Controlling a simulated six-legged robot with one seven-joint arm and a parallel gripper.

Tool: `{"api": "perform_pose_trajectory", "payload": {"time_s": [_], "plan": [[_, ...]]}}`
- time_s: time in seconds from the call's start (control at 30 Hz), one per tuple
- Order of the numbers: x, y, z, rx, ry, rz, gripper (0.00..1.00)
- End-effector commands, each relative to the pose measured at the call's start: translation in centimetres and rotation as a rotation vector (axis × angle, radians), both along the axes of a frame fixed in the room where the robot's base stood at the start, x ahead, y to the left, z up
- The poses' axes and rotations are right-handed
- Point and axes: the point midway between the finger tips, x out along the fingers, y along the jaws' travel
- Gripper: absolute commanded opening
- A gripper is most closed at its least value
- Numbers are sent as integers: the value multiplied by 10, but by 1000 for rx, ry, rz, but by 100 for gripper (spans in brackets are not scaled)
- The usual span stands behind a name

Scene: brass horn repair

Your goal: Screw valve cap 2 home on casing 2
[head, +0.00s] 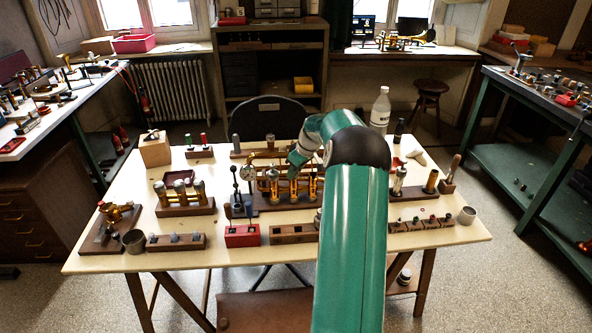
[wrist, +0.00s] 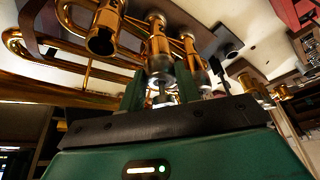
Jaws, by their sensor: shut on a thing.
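The brass horn (head: 292,190) stands on a wooden base at the back middle of the table, its casings upright side by side. In the wrist view, three brass casings show: one at the left (wrist: 104,35), the middle one, casing 2 (wrist: 156,45), and one at the right (wrist: 192,57). My gripper (wrist: 162,97) is shut on a small silvery piece, seemingly valve cap 2 (wrist: 163,92). The piece is in line with the end of the middle casing. I cannot tell whether its thread is engaged. In the head view my arm partly covers this spot.
A dial gauge (head: 247,173) stands close left of the horn. A rack of valves (head: 185,197), a red block (head: 242,236) and a wooden block with holes (head: 293,233) lie in front. A white bottle (head: 380,110) stands behind at the right.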

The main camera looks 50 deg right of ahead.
Motion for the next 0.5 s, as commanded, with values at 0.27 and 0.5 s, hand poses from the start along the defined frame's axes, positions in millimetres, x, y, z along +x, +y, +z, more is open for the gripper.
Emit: {"api": "perform_pose_trajectory", "payload": {"time_s": [0.27, 0.5], "plan": [[0, 2, 0, 0, -1, -176, 6], [1, 3, 0, 0, -1, -189, 6]]}}
